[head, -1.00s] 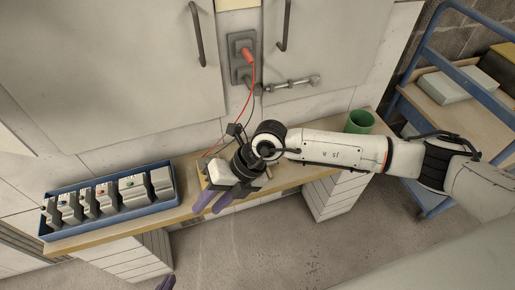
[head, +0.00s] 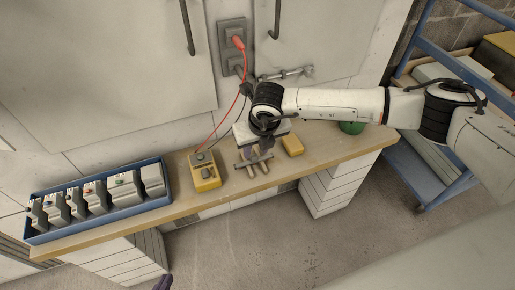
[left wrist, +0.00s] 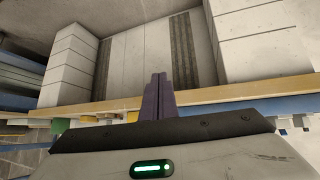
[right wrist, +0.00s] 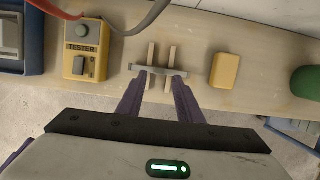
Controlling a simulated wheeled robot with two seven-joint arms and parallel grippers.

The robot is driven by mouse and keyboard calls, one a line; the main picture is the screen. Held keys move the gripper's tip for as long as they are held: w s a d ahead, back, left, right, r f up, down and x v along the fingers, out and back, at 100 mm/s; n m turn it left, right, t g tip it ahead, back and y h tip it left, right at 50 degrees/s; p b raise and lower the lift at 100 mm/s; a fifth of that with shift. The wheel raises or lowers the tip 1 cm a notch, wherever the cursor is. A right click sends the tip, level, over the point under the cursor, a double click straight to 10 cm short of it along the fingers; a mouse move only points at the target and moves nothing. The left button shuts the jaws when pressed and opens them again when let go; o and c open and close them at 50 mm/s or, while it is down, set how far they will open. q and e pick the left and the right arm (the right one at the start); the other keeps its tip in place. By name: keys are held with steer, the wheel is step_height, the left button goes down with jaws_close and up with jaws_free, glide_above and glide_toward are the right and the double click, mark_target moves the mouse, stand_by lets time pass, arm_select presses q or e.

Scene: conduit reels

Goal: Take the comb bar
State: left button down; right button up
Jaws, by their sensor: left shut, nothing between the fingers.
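The comb bar is a thin grey bar (right wrist: 139,68) lying across two pale wooden strips (right wrist: 151,54) on the bench; it also shows in the head view (head: 243,165). My right gripper (right wrist: 161,76) is open and empty, its purple fingers reaching down to the bar. The fingertips are close to the bar; whether they touch it I cannot tell. In the head view the right gripper (head: 259,151) partly covers the strips. My left gripper (left wrist: 158,82) is shut and empty, below the bench front; only a purple tip (head: 163,283) shows at the head view's bottom edge.
A yellow tester (right wrist: 86,52) with red and dark leads stands left of the bar. A yellow block (right wrist: 225,70) lies right of it, then a green cup (right wrist: 305,81). A blue tray (head: 98,205) of grey modules is at the bench's left; a blue cart (head: 440,185) stands right.

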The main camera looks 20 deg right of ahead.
mark_target(254, 156)
steer(key=b+x, duration=0.2)
steer(key=x, duration=0.1)
steer(key=shift+b, duration=0.3)
steer(key=shift+w+f+b, duration=0.1)
steer(key=shift+f+b, duration=0.4)
steer(key=shift+f, duration=0.05)
steer(key=shift+w+f, duration=0.1)
steer(key=shift+f, duration=0.1)
jaws_close()
steer(key=shift+r+p, duration=0.45)
steer(key=shift+r, duration=0.65)
steer(key=shift+r+p, duration=1.95)
steer(key=shift+r, duration=1)
